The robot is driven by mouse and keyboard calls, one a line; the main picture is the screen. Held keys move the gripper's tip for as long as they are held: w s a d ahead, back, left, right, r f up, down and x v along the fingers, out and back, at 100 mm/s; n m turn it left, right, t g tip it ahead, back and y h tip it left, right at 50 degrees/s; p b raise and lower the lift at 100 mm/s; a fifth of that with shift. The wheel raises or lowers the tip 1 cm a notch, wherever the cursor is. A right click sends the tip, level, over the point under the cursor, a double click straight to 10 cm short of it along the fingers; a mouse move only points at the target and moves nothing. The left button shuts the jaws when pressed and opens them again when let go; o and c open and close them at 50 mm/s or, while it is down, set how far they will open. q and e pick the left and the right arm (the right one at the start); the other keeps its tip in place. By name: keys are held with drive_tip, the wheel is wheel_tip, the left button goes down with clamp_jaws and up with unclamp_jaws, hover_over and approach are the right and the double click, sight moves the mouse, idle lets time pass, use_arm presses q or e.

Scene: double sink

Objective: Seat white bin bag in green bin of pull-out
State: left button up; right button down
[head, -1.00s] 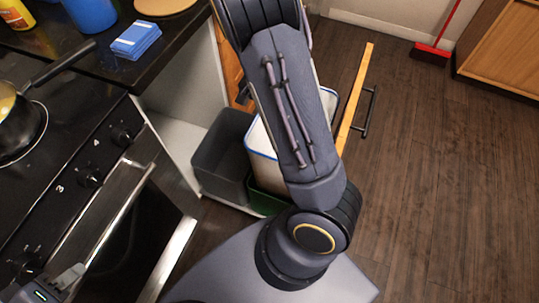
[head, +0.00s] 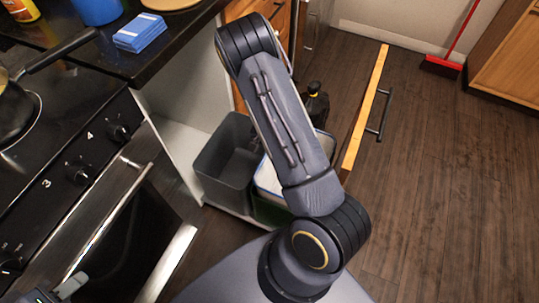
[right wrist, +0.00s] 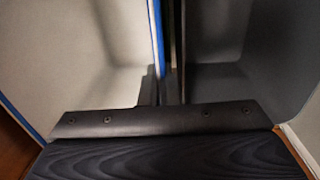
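The white bin bag (head: 267,178), a stiff box-like liner with a blue rim, sits in the green bin (head: 271,212) of the pull-out, low in it, with only a strip of green showing below the rim. My right arm hides much of both. In the right wrist view the white bag (right wrist: 75,60) fills the left side. My right gripper (right wrist: 161,90) has its narrow dark fingers on either side of the bag's blue-edged wall, close together on it. My left gripper (head: 68,288) is partly seen at the lower left corner, away from the bins; its opening is unclear.
A grey bin (head: 228,165) stands left of the green one; its wall (right wrist: 260,60) is close right of my right fingers. The pull-out's wooden front (head: 364,115) stands to the right. A dark bottle (head: 316,105) is behind.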

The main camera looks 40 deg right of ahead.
drive_tip(key=shift+f, duration=1.5)
drive_tip(key=shift+f+b, duration=0.1)
drive_tip(key=shift+b, duration=0.25)
drive_tip(key=c, duration=1.7)
unclamp_jaws()
